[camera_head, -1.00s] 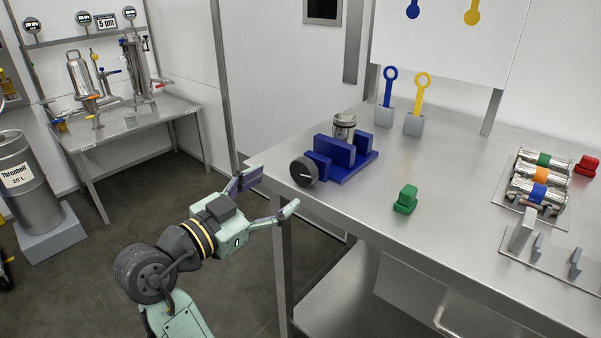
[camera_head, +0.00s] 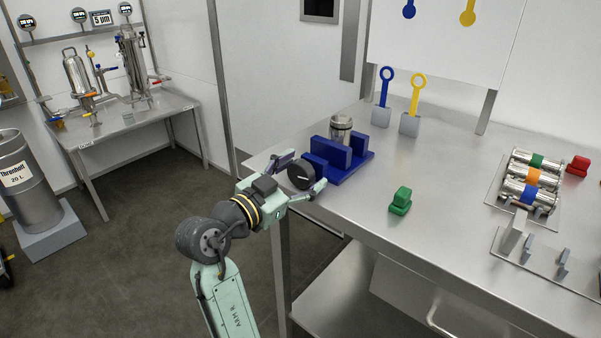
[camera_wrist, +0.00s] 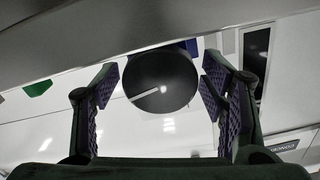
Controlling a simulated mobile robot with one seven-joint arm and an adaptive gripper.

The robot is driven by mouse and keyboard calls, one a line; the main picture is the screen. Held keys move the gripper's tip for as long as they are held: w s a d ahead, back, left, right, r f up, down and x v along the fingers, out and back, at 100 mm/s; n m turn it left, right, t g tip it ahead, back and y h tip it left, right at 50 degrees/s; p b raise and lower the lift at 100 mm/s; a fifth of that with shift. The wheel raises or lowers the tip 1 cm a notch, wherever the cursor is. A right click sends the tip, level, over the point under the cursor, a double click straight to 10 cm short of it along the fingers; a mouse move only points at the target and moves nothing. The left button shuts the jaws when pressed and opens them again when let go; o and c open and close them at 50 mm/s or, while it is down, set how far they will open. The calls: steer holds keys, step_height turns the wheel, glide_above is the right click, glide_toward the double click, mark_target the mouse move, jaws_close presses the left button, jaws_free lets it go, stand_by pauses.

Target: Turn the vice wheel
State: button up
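The vice (camera_head: 341,158) is a blue block assembly on the left end of the steel table. Its wheel (camera_head: 301,175) is a round dark grey knob with a pale line across its face, on the vice's near left side. In the wrist view the wheel (camera_wrist: 160,80) sits between and slightly beyond the fingertips, its pale line slanting. My gripper (camera_head: 303,177) is open, one finger on each side of the wheel. In the wrist view gaps show between the finger pads (camera_wrist: 161,90) and the wheel. A metal cylinder (camera_head: 341,128) stands behind the vice's blue blocks.
A green block (camera_head: 401,200) lies right of the vice. Blue (camera_head: 385,95) and yellow (camera_head: 412,103) ring-topped tools stand in grey holders behind it. Steel cylinders with coloured bands (camera_head: 531,177) sit in a rack at right. Bare tabletop (camera_head: 450,180) lies between.

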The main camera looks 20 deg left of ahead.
steer(key=c, duration=1)
steer(key=shift+r+n+p, duration=0.15)
steer(key=shift+n+p, duration=0.5)
steer(key=shift+n, duration=0.55)
steer(key=shift+n+p, duration=0.4)
steer(key=shift+n, duration=0.8)
steer(key=o, duration=1.2)
steer(key=shift+s+a, duration=0.1)
steer(key=v, duration=1.1)
steer(key=shift+s+a, duration=0.1)
steer(key=shift+s, duration=0.3)
